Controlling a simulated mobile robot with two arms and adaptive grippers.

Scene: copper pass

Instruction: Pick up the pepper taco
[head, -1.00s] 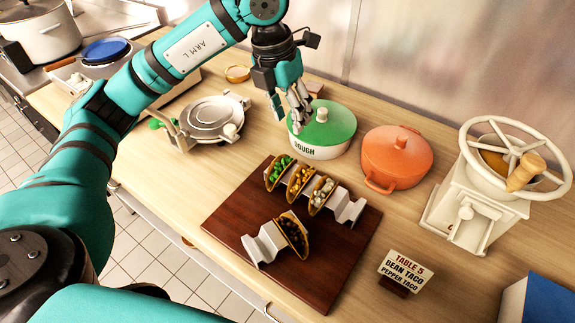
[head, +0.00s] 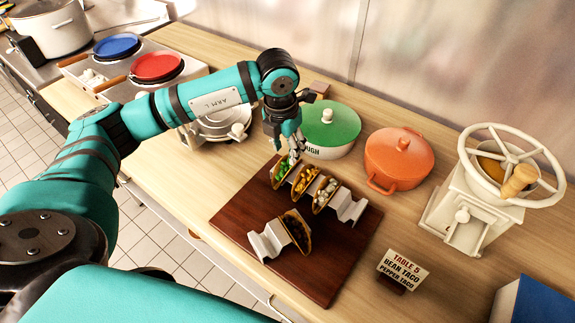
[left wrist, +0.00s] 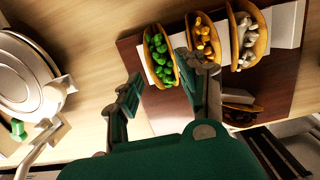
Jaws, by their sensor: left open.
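The taco with the green filling (head: 283,172), which looks like the pepper one, stands at the left end of a white holder (head: 350,208) on a dark wooden board (head: 240,212). In the left wrist view the green-filled taco (left wrist: 160,56) lies just beyond my fingertips. My left gripper (head: 292,154) is open, just above and behind this taco, with nothing visible between its fingers. In the left wrist view the left gripper (left wrist: 165,88) has its two fingers spread apart. A dark-filled taco (head: 297,231), probably bean, stands in a front holder (head: 264,243). My right gripper is not in view.
A yellow-filled taco (head: 306,179) and a white-filled taco (head: 325,193) stand close beside the green one. A green-lidded dough pot (head: 335,125) is right behind my gripper. An orange pot (head: 397,158), a white press (head: 462,215) and an order sign (head: 402,270) stand to the right.

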